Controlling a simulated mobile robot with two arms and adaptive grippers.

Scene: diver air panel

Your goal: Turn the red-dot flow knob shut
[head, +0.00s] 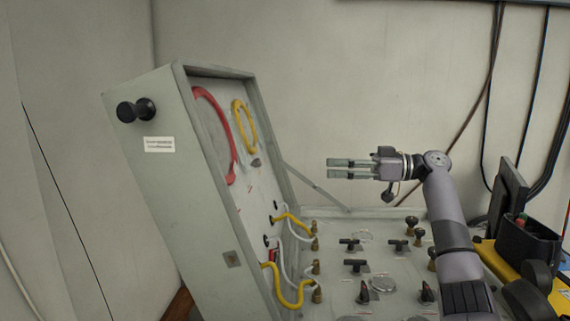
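Two black pointed knobs stand on the flat panel of the open case, a left one (364,292) and a right one (427,292). They are too small for me to tell which carries a red dot. My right gripper (330,168) is in the air above the back of the panel, up and to the left of my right arm's wrist. Its fingers point left and lie parallel, close together, with nothing visible between them. I cannot tell whether they are fully shut. It touches no knob. My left gripper is not in view.
The raised lid (180,190) stands at left with red (228,140) and yellow (251,130) hoses. Black T-handles (350,244) and brass fittings (316,293) stick up from the panel. A thin stay (318,187) joins lid and panel. A black bin (528,245) is at right.

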